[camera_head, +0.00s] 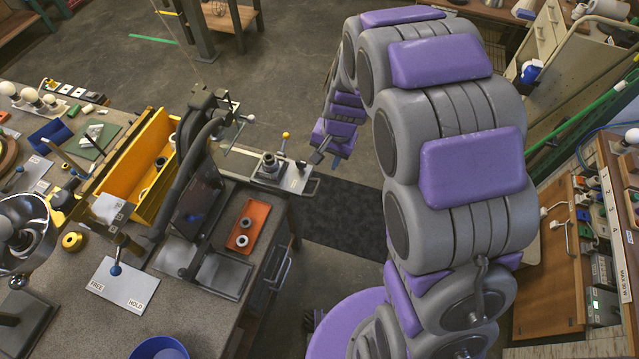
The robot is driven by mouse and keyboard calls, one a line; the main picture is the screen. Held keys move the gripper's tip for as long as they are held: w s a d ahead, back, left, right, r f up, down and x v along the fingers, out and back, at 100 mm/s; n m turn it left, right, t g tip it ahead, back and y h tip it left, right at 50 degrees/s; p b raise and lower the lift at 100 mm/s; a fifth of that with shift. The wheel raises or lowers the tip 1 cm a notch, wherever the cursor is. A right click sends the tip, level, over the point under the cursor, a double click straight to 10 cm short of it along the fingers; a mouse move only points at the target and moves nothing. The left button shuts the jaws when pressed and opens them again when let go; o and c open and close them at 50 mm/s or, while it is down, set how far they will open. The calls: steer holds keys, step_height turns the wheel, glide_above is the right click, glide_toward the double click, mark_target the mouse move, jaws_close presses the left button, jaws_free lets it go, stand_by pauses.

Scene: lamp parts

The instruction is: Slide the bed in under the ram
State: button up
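The bed (293,181) is a flat light-grey metal plate. It sticks out to the right of the dark press (207,112), past the bench's edge. A round grey fitting (268,162) stands on it, and a loop-like handle is at its right end. The ram is not clearly told apart among the dark parts of the press head. My gripper (316,158) is small in the view, at the right end of the bed close to the handle. I cannot tell whether it touches the handle or whether its fingers are open or shut.
A yellow-knobbed lever (285,136) stands just behind the bed. An orange tray (262,212) with rings lies on the bench in front of the press. A yellow bin (127,172) and a FREE/HOLD plate (122,287) are left. A black floor mat (345,215) lies clear below the bed.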

mark_target(317, 187)
steer(key=f, duration=0.4)
steer(key=a+f+b, duration=0.1)
steer(key=f, duration=0.4)
steer(key=w+a+f, duration=0.1)
steer(key=f, duration=0.4)
steer(key=shift+a+f+b, duration=0.15)
steer(key=shift+f+b, duration=0.1)
steer(key=shift+b, duration=0.15)
steer(key=shift+c, duration=0.5)
jaws_close()
